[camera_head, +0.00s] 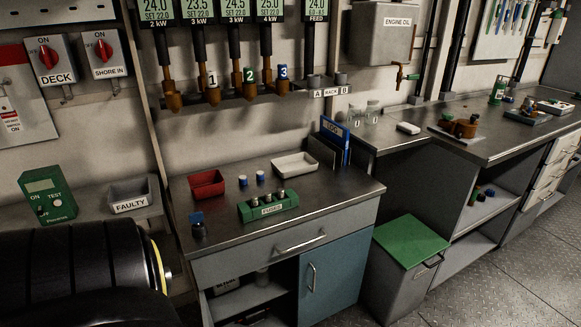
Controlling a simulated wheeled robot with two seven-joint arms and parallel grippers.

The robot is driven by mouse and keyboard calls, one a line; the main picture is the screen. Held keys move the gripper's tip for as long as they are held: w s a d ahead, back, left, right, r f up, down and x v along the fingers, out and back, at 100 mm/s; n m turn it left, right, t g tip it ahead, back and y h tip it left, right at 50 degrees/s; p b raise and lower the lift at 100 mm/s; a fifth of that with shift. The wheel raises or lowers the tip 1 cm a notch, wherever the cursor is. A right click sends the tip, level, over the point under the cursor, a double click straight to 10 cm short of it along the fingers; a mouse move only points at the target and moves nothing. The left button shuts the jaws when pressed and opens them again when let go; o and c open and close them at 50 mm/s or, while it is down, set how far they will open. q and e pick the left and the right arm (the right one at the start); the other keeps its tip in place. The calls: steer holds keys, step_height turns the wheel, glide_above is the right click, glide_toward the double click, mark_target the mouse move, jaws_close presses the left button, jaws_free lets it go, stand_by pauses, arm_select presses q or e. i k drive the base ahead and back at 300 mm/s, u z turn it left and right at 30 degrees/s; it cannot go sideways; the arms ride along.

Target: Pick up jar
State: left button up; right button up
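Two small clear glass jars stand upright side by side at the left end of the long steel counter, against the wall. The nearer jar (356,118) is at the left and the other jar (373,111) is just to its right. Both seem to carry small marks, too small to read. I cannot tell which one the task means. Neither my left nor my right gripper is in view, and nothing is seen touching the jars.
A white dish (408,128) lies right of the jars, and blue binders (335,143) stand to their left. The nearer bench holds a red tray (207,184), a white tray (294,165) and a green fuse block (268,206). A green-lidded bin (411,240) stands on the floor.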

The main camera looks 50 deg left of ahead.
mark_target(261, 278)
steer(key=i, duration=2.4)
steer(key=u, duration=4.4)
steer(key=i, duration=0.25)
steer(key=z, duration=0.05)
